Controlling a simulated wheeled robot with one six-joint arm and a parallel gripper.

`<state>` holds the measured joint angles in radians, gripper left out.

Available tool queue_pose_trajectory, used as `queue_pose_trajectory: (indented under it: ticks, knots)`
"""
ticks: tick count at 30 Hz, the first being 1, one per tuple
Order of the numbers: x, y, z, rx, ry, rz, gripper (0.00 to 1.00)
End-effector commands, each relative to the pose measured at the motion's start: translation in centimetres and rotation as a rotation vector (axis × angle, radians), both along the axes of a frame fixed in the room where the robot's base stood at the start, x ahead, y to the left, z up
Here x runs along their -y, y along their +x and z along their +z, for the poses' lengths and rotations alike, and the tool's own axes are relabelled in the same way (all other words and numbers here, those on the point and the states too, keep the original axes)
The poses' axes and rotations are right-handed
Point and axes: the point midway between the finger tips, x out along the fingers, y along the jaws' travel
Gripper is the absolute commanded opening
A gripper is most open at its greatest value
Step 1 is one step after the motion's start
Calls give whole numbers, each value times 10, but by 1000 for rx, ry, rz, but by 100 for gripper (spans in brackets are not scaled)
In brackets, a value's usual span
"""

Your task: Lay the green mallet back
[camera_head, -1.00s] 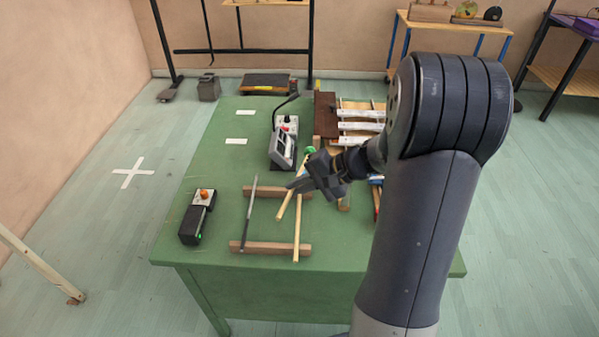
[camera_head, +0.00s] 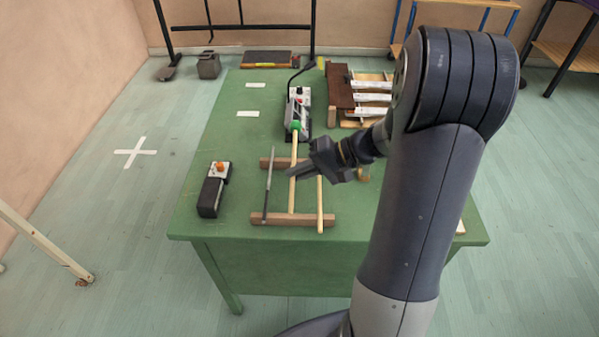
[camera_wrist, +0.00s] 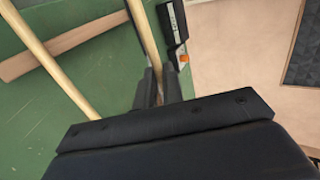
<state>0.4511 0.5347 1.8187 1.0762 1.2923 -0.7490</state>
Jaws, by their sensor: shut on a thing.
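The green mallet has a round green head (camera_head: 295,126) and a pale wooden handle (camera_head: 291,199). My gripper (camera_head: 291,173) is shut on the handle, which also shows between the fingers in the wrist view (camera_wrist: 144,32). The mallet lies between a grey stick (camera_head: 268,185) and a plain wooden stick (camera_head: 320,206), nearly parallel to both. These two rest across a front wooden bar (camera_head: 281,220) and a rear wooden bar (camera_head: 267,162). The mallet's lower end is at the front bar; I cannot tell whether it touches. My fingers hide part of the handle.
A black box with an orange knob (camera_head: 213,190) stands left of the bars on the green table (camera_head: 235,140). A grey device (camera_head: 298,110) with a bent microphone stands just beyond the mallet head. A brown block and metal bars (camera_head: 371,98) stand at the back right.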

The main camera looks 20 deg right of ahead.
Motion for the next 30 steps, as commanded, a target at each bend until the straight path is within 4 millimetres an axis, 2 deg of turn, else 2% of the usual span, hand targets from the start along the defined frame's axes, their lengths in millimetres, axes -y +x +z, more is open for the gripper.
queue_pose_trajectory:
  ticks: [1,15,30]
  knots:
    - [0,0,-8,-1,0,-1,0]
    - [0,0,-58,0,0,-1,0]
    - [0,0,-62,0,0,-1,0]
